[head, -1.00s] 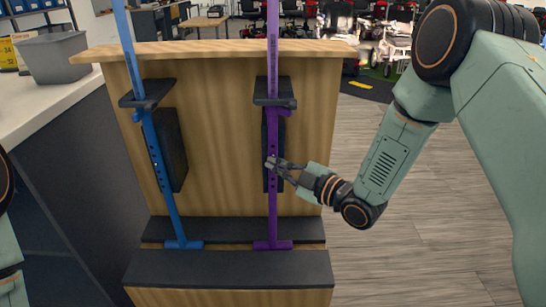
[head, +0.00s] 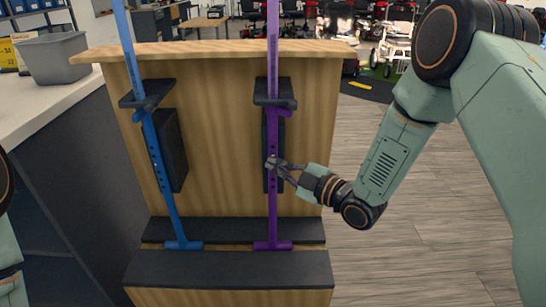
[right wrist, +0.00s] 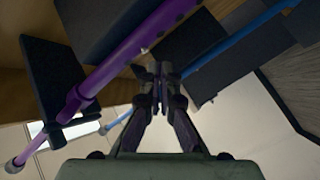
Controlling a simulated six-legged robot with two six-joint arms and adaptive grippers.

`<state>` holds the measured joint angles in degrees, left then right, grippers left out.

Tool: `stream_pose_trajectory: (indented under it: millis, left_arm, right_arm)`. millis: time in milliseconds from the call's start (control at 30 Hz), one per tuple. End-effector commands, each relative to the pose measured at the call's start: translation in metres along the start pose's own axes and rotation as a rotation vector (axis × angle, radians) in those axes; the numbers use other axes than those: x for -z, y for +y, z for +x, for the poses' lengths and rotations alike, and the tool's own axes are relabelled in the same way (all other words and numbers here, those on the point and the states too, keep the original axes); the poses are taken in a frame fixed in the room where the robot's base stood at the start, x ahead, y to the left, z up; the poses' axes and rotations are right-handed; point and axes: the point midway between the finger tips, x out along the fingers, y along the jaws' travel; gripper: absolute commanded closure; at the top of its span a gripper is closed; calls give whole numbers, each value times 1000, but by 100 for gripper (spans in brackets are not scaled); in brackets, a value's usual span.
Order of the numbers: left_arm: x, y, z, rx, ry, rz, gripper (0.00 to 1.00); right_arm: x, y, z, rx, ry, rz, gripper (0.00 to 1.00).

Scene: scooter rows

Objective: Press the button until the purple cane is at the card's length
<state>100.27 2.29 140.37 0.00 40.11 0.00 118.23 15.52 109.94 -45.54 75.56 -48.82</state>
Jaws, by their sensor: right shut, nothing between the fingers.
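The purple cane (head: 273,205) stands upright against a wooden stand, its upper part passing a black holder. In the head view, the tips of my right gripper (head: 272,163) are shut, with nothing between them, at the row of holes on the cane's shaft. The tips hide the button, and I cannot tell whether they touch it. In the right wrist view the cane (right wrist: 135,50) runs diagonally left of the shut tips (right wrist: 157,72). My left gripper is out of view. I cannot make out a card giving a length.
A blue cane (head: 160,170) leans slightly on the stand's left side. The wooden stand (head: 225,130) has a dark base step (head: 230,270). A counter with a grey bin (head: 55,58) is at left. Open floor (head: 430,200) lies at right, with scooters behind.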

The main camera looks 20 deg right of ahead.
Motion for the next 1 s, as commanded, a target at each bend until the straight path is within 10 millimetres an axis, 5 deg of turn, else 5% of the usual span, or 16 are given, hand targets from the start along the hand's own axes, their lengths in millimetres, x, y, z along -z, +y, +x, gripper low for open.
stream_pose_trajectory:
  millis: [1000]
  left_arm:
    - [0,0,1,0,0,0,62]
  right_arm:
    - [-5,5,7,0,0,0,100]
